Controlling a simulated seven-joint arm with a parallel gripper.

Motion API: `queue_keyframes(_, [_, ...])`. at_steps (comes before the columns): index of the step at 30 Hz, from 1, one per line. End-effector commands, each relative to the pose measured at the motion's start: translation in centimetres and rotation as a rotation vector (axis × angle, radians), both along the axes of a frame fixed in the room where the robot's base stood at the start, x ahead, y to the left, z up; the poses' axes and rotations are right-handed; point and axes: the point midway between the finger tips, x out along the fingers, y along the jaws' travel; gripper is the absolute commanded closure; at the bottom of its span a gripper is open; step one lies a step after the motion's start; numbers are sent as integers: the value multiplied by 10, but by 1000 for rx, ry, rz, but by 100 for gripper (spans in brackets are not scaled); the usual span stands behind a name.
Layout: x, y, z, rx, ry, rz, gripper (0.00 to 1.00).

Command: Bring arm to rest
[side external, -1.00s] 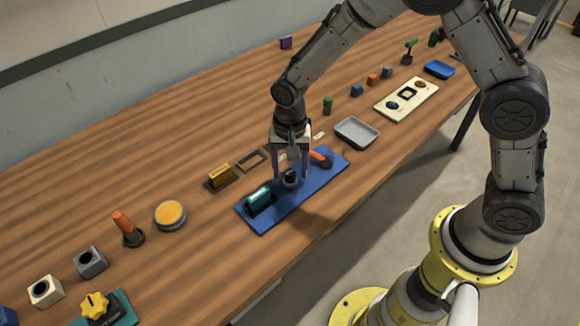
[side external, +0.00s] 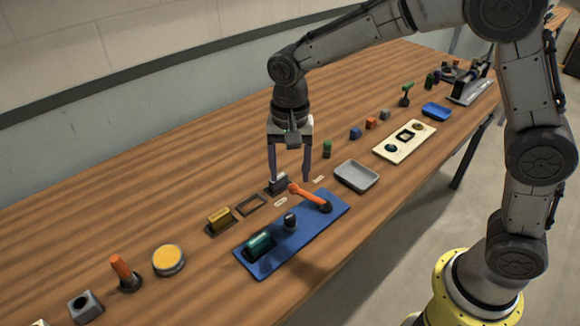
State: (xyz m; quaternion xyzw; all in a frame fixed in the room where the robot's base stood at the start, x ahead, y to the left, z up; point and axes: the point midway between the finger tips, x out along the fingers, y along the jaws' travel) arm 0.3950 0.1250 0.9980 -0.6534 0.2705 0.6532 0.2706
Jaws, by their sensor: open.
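My gripper (side external: 289,179) is open and empty, pointing down above the long wooden table (side external: 150,215). It hangs above and behind the blue board (side external: 275,260). On the board lie a teal roller (side external: 259,245) at the left, a small dark knob (side external: 290,221) in the middle and an orange lever (side external: 308,194) on a dark pivot at the right. A small dark block (side external: 278,184) stands behind the board, partly covered by a fingertip. The fingers appear apart from all of these.
To the right are a grey tray (side external: 357,176), a cream panel (side external: 405,141) and a blue tray (side external: 436,112).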

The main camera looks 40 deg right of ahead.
Motion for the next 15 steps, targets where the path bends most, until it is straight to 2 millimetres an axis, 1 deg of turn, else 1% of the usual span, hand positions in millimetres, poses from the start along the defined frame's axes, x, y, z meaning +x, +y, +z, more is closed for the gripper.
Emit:
queue_keyframes(4, [0,0,6,0,0,0,35])
queue_keyframes(13, [0,-1,6,0,0,-4,35])
queue_keyframes(15, [2,-6,14,6,-18,-14,35])
